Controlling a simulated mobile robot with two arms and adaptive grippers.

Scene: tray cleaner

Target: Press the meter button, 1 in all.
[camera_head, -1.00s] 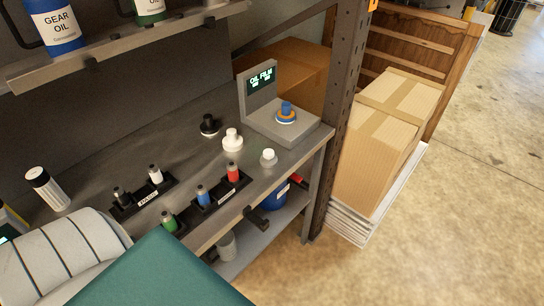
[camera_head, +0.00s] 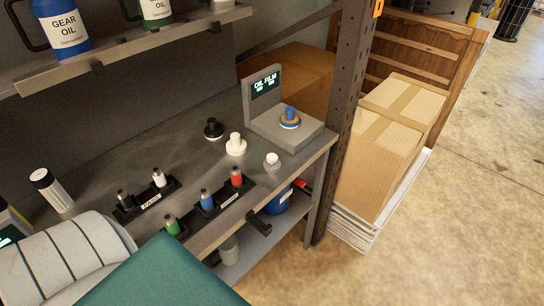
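The grey oil film meter (camera_head: 290,137) stands at the right end of the workbench. Its upright panel has a lit display (camera_head: 266,84) reading "OIL FILM" above dashes. A blue and orange round piece (camera_head: 289,118) sits on its flat base. A small white knob-like piece (camera_head: 272,160) is on the bench at the meter's front left. A larger white one (camera_head: 235,145) and a black one (camera_head: 213,128) stand further left. I cannot tell which part is the meter button. Neither of my grippers shows in the view.
Racks with small red (camera_head: 236,177), blue (camera_head: 206,198) and green (camera_head: 171,224) bottles line the bench's front. A dark post (camera_head: 342,120) and cardboard box (camera_head: 390,130) are right of the meter. A teal surface (camera_head: 165,275) fills the bottom.

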